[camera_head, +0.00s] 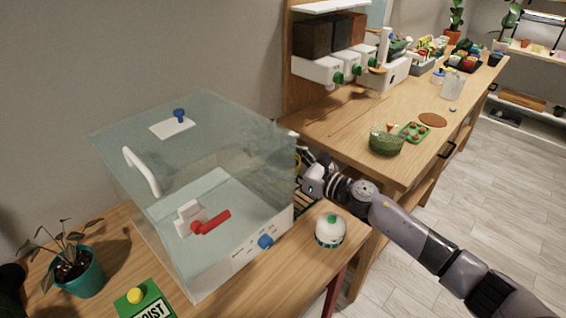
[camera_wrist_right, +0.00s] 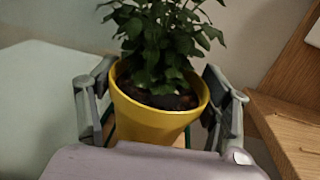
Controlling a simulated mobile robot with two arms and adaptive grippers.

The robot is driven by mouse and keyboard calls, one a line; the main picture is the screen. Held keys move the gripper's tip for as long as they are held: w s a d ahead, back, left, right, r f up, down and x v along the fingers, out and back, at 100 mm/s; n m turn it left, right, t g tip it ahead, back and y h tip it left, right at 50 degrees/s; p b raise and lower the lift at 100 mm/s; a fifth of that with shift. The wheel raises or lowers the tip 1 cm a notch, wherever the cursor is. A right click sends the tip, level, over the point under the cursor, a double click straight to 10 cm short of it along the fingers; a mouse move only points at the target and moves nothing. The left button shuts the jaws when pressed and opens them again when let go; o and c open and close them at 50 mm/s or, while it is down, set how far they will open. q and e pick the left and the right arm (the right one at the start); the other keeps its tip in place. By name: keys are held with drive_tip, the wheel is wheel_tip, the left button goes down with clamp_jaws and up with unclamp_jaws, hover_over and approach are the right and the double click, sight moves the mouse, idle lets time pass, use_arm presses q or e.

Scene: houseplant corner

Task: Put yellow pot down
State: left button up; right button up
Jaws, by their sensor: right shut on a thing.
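The yellow pot (camera_wrist_right: 152,122) holds a leafy green plant (camera_wrist_right: 165,40) in dark soil and stands upright in the right wrist view. My right gripper (camera_wrist_right: 160,100) is shut on it, one finger on each side of the pot. In the head view my right gripper (camera_head: 308,172) is at the right back side of a clear glass tank (camera_head: 190,190); the pot is mostly hidden there behind the tank and the gripper. The pot's underside is hidden, so I cannot tell whether it touches anything. My left gripper is not in view.
A white and green round container (camera_head: 330,231) stands on the lower table, near my right arm. A teal pot with a plant (camera_head: 78,272) and a green sign box (camera_head: 145,300) are at left. The higher wooden bench (camera_head: 400,130) holds a green bowl (camera_head: 387,140).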

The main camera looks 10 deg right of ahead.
drive_tip(key=shift+f, duration=0.1)
drive_tip(key=o, duration=1.1)
drive_tip(key=shift+o, duration=0.2)
drive_tip(key=shift+s+d, duration=0.2)
drive_tip(key=b+v, duration=0.3)
drive_tip(key=v, duration=0.7)
drive_tip(key=shift+a, duration=0.1)
drive_tip(key=shift+v, duration=0.8)
